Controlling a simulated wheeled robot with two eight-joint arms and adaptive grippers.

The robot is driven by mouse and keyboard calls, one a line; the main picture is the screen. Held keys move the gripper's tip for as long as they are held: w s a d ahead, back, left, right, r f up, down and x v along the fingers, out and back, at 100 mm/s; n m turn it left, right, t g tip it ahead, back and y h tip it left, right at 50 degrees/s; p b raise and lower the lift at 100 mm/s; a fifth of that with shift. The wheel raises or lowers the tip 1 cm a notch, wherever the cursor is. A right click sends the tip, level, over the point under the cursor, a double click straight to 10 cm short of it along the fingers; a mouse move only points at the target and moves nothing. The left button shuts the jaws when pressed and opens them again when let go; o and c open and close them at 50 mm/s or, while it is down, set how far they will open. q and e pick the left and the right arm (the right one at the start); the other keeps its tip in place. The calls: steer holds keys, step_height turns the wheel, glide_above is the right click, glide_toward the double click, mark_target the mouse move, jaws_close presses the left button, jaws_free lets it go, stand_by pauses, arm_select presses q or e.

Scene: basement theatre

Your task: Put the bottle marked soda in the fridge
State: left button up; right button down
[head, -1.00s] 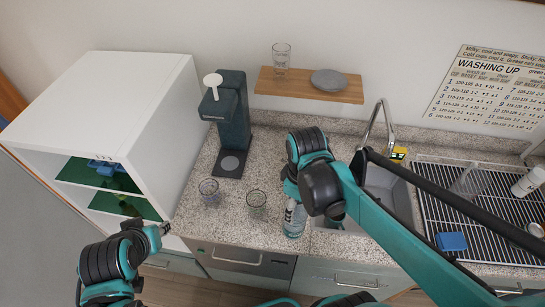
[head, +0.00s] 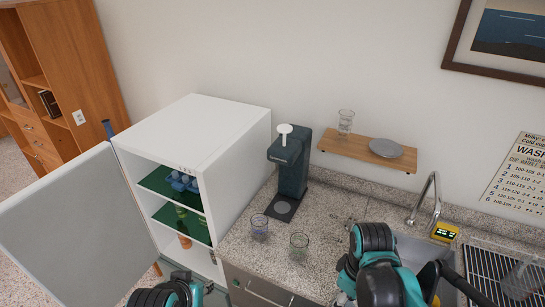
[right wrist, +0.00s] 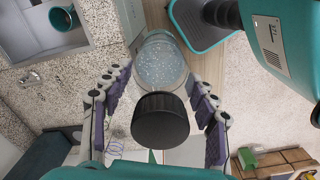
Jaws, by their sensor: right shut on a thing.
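The bottle (right wrist: 160,62) is clear with a dark cap and shows in the right wrist view. My right gripper (right wrist: 160,88) is shut on it, one finger on each side; no label can be read from here. In the head view my right arm hides the bottle. The fridge (head: 200,130) is the white box left of the counter. Its door (head: 80,230) stands wide open to the left, showing green shelves (head: 170,188) with a blue item, green items and an orange one. My left gripper (head: 190,278) is in front of the fridge, low in the view; its jaws are unclear.
Two glasses (head: 259,226) (head: 299,245) stand on the counter near its front edge. A dark drink machine (head: 290,165) stands behind them, beside the fridge. A wooden shelf (head: 360,148) holds a glass and a grey plate. The sink (head: 415,250) and drying rack are at right.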

steer(key=f+b, duration=0.5)
steer(key=f, duration=0.1)
steer(key=f+b, duration=0.5)
steer(key=b, duration=0.1)
steer(key=f+b, duration=0.6)
steer(key=shift+w+f, duration=0.3)
steer(key=shift+f, duration=0.05)
steer(key=shift+f+b, duration=0.35)
steer(key=shift+w+a, duration=0.1)
